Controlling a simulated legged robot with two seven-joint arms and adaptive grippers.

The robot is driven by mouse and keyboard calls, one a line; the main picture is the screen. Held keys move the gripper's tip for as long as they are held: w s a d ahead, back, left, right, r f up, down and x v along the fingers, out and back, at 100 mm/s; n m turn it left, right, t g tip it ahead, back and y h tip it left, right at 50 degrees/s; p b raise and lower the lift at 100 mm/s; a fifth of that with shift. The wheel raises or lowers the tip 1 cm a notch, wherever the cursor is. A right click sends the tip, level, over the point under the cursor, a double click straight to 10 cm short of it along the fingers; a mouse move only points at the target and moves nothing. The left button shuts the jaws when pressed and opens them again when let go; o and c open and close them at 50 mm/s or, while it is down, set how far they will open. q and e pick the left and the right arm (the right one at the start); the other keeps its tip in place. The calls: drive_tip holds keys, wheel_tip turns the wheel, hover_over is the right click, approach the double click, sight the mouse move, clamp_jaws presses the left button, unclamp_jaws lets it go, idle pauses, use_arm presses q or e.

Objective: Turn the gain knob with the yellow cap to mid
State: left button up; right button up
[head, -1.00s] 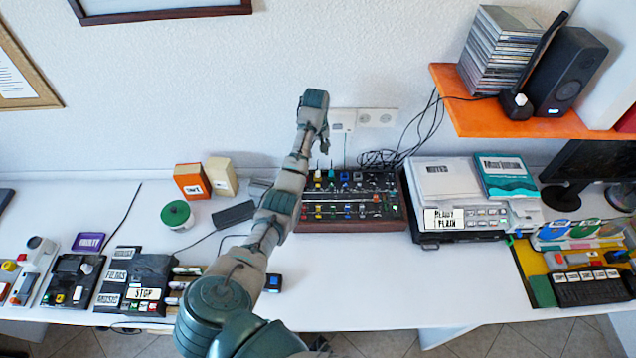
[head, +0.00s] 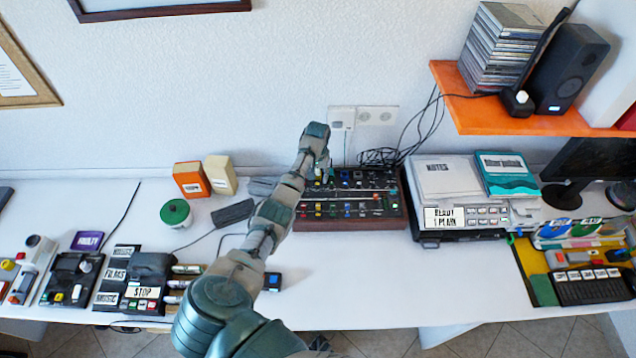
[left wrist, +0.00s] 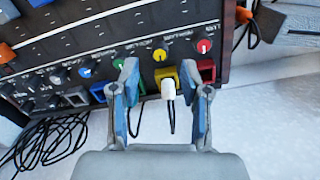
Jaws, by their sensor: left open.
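The gain knob with the yellow cap (left wrist: 160,55) is on the dark panel of the mixer (left wrist: 90,45), between a green-capped and a red-capped knob. The mixer (head: 345,225) stands at the back of the desk in the head view. My left gripper (left wrist: 159,72) is open, its fingers spread to either side below the yellow-capped knob in the wrist picture. In the head view my left gripper (head: 322,168) is over the mixer's back left part. A white plug (left wrist: 168,88) with a dark cable shows between the fingers; I cannot tell any contact. My right gripper is not in view.
Yellow and red blocks (left wrist: 205,70) line the panel edge near the fingers. Loose black cables (head: 380,157) lie behind the mixer. A stack with a white box (head: 447,180) stands to its right. The desk in front of the mixer (head: 370,270) is clear.

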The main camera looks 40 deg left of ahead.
sight(318, 183)
use_arm(q)
wheel_tip(318, 183, down, 4)
drive_tip(key=shift+f+b, duration=0.1)
drive_tip(key=shift+b, duration=0.2)
clamp_jaws()
drive_tip(key=shift+r+n+p, duration=0.25)
drive_tip(key=shift+n+p, duration=0.05)
drive_tip(key=shift+p, duration=0.4)
drive_tip(key=shift+f, duration=0.2)
unclamp_jaws()
